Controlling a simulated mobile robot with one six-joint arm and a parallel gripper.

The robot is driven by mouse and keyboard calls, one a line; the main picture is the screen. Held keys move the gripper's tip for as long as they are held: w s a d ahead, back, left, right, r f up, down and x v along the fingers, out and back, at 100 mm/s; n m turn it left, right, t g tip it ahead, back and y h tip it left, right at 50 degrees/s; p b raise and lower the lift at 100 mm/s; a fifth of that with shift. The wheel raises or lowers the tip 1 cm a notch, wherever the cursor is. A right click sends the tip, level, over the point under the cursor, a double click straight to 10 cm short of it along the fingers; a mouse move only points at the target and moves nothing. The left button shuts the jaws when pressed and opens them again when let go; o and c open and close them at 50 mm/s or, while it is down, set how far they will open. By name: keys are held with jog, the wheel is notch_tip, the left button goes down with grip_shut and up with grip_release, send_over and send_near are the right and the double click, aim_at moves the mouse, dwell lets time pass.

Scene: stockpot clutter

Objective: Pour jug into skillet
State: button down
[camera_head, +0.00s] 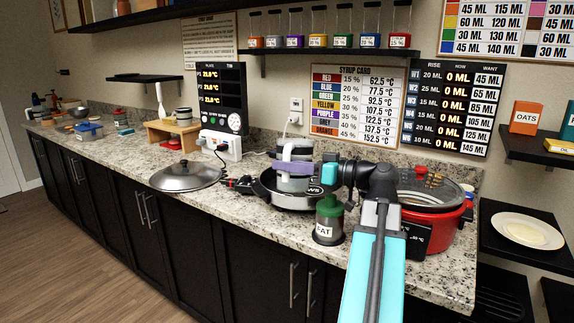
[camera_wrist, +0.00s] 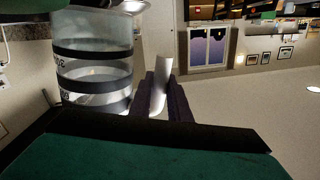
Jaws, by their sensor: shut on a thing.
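The jug (camera_head: 295,152) is clear with dark bands and looks upright over the skillet in the head view. In the wrist view the jug (camera_wrist: 95,62) fills the upper left, and its pale handle (camera_wrist: 163,73) stands between the dark purple fingers. My gripper (camera_head: 288,170) is shut on that handle; its fingers also show in the wrist view (camera_wrist: 162,92). The skillet (camera_head: 278,200) is a dark round pan on the counter, with its handle to the left. The jug and my gripper hide much of its inside. I cannot tell how full the jug is.
A green-lidded FAT jar (camera_head: 328,222) stands close in front of the skillet. A red pot (camera_head: 420,226) with a glass lid is to the right. A domed metal lid (camera_head: 186,176) lies to the left.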

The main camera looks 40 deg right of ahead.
aim_at(289, 145)
jog(key=shift+a+r+m+g+p, duration=0.1)
jog(key=shift+r+m+g+p, duration=0.2)
jog(key=shift+r+m+p, duration=2.45)
dwell(1.0)
jog(key=shift+w+d+f+n+p, duration=0.15)
jog(key=shift+f+n+p, duration=0.6)
jog(key=shift+p, duration=2.55)
jog(key=shift+w+d+r+m+g+p, duration=0.25)
jog(key=shift+d+r+m+g+p, duration=0.45)
jog(key=shift+p, duration=1.9)
